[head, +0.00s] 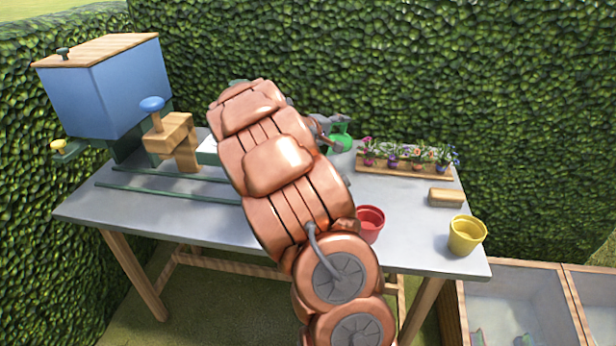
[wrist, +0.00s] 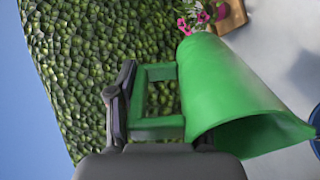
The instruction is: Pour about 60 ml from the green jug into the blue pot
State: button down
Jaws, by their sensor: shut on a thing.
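The green jug (wrist: 225,85) fills the middle of the wrist view, with its square handle (wrist: 155,128) on the left. My gripper (wrist: 122,105) is shut on that handle. The jug is tipped on its side and its dark open mouth shows. Its pointed lip is beside the blue pot (wrist: 316,125), which is cut off at the right edge. No stream of liquid can be made out. In the head view the jug (head: 341,139) shows in part behind my arm, with my gripper (head: 326,128) at its left. The blue pot is hidden there.
On the grey table (head: 415,240) are a red pot (head: 370,222), a yellow pot (head: 466,236), a wooden block (head: 446,197) and a flower tray (head: 400,168). A blue hopper machine (head: 105,95) stands at the left. A hedge rises behind.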

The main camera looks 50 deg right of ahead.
aim_at(342, 134)
jog(key=shift+a+r+h+b, duration=0.25)
jog(key=shift+a+b, duration=0.2)
jog(key=shift+b, duration=0.5)
jog(key=shift+a+r+h+b, duration=0.1)
jog(key=shift+a+h+b, duration=0.3)
jog(key=shift+b, duration=0.55)
jog(key=shift+a+r, duration=0.1)
jog(key=shift+r, duration=0.05)
